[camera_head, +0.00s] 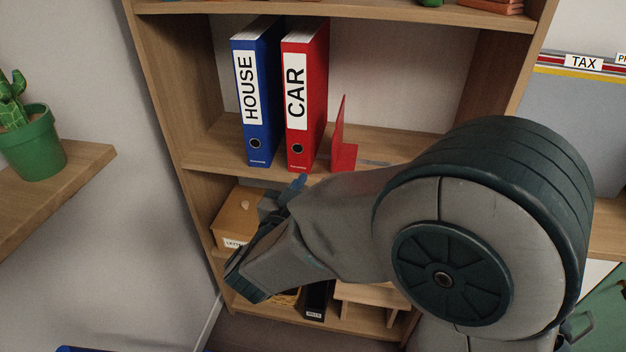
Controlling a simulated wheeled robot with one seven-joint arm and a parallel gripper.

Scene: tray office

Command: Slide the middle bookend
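A red bookend (345,150) stands upright on the middle shelf (395,148) of a wooden bookcase. It is just right of a red binder (306,90) labelled CAR, with a small gap at its upper part. A blue binder (257,95) labelled HOUSE stands left of the red one. A grey strip lies on the shelf to the bookend's right. My gripper (272,205) is in front of the bookcase, below and left of the bookend, apart from it.
A wooden box (236,218), a dark binder (317,300) and a wooden stand (370,298) are on the lower shelves. A potted cactus (32,145) stands on a wall shelf (70,180) at left. A grey TAX folder (585,105) is at right.

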